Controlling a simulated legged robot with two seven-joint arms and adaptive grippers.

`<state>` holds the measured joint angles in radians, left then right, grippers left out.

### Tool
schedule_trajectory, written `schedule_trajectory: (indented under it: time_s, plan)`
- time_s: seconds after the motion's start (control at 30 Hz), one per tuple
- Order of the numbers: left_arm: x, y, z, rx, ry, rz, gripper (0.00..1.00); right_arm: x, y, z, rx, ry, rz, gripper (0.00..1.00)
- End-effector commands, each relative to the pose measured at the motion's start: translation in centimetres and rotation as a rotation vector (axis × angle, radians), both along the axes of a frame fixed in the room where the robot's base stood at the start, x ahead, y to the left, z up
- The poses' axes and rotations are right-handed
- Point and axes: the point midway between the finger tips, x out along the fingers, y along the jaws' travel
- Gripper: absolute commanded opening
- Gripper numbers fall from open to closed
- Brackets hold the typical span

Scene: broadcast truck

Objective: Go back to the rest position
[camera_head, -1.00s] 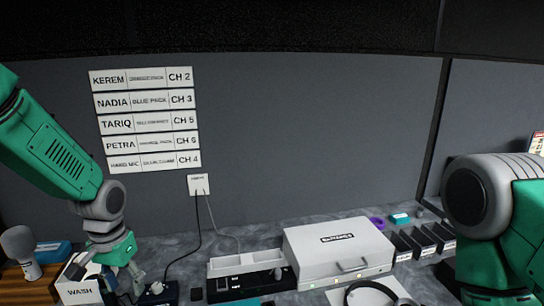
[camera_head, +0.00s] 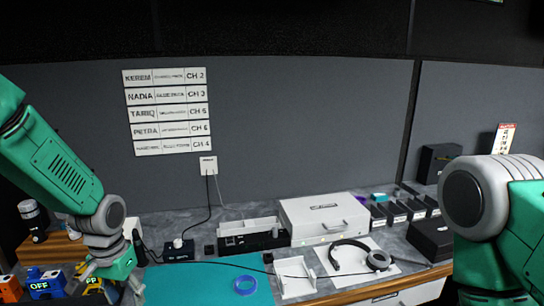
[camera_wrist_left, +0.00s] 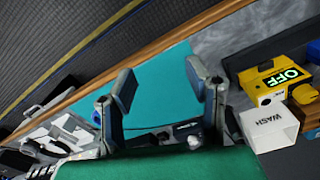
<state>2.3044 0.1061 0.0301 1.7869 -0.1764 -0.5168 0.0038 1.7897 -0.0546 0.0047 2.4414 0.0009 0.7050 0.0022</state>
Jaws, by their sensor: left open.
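My left gripper (camera_head: 122,283) is at the lower left of the head view, near the left end of the teal mat (camera_head: 200,280). In the left wrist view its two fingers (camera_wrist_left: 161,82) stand apart with nothing between them, and the teal mat shows beyond. My right arm (camera_head: 490,225) fills the right edge of the head view; its gripper is out of the picture.
Orange, blue and yellow packs (camera_head: 45,283) marked OFF sit left of my left gripper. A white WASH box (camera_wrist_left: 268,128) is close to one finger in the wrist view. A blue tape ring (camera_head: 245,285), headset (camera_head: 362,256) and white case (camera_head: 322,218) lie further right.

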Motion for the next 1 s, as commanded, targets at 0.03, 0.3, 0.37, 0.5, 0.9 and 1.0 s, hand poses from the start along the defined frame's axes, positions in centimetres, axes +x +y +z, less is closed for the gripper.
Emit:
schedule_trajectory:
  time_s: [0.03,0.3,0.37,0.5,0.9,1.0]
  plan:
    - [-0.4,-0.2,-1.4,-0.002,0.004,0.000,0.44,0.0,0.0,-0.5,0.000,-0.001,0.000,0.28]
    - [-3.8,-1.3,-7.9,-0.014,-0.002,0.000,0.44,0.1,0.0,-2.4,0.000,-0.001,0.000,0.28]
    - [-5.0,-1.5,-9.8,-0.018,-0.002,0.002,0.44,0.1,0.0,-3.0,0.000,-0.001,0.000,0.28]
    - [-8.4,-2.3,-15.1,-0.025,-0.005,0.008,0.44,0.0,0.0,-4.7,0.000,0.000,0.000,0.28]
    - [-26.7,-3.1,-30.5,-0.002,-0.027,0.037,0.44,0.0,0.0,-12.2,0.000,0.000,0.000,0.28]
    - [-28.6,-3.0,-31.0,0.007,-0.039,0.038,0.44,0.0,0.0,-12.8,0.000,0.000,0.000,0.28]
